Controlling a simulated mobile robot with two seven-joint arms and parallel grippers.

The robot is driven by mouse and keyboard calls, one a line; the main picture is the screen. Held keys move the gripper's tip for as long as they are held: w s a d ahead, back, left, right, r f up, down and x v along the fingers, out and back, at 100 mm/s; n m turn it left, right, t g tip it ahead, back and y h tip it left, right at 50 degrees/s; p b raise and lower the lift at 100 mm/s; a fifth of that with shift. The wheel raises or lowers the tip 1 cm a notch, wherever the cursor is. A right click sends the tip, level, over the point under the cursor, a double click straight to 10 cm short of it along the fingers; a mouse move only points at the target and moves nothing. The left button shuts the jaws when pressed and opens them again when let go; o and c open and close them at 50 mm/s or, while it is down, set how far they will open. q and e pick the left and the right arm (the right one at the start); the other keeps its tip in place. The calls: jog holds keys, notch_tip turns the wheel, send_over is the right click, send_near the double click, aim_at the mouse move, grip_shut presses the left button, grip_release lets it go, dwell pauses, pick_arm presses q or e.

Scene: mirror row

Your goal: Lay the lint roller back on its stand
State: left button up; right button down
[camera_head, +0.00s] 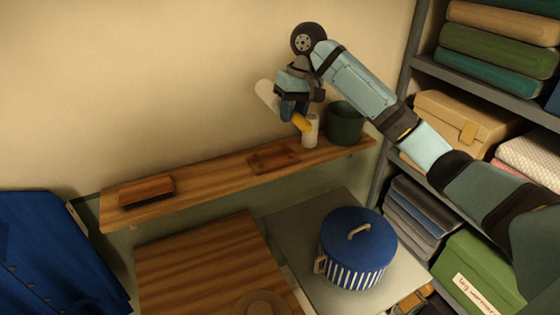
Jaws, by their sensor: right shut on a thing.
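My right gripper (291,108) is shut on the lint roller and holds it above the wall shelf. The roller's white head (265,95) shows to the left of the fingers, and its orange handle (302,123) sticks out to the lower right. The fingers hide its middle. A small reddish-brown wooden stand (272,160) sits on the shelf, below and a little left of the gripper. The roller is apart from the stand. My left gripper is not in view.
On the wooden shelf (220,179), a white cylinder (311,132) and a dark green pot (345,124) stand at the right, close to the handle. A wooden brush (147,191) lies at the left. A blue lidded pot (357,248) stands below. Storage racks fill the right.

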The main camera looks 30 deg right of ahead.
notch_tip(320, 180, down, 18)
jog(key=b, duration=0.5)
jog(key=shift+r, duration=0.2)
jog(key=shift+s, duration=0.1)
jog(key=c, duration=0.9)
grip_release()
jog(key=shift+f, duration=0.15)
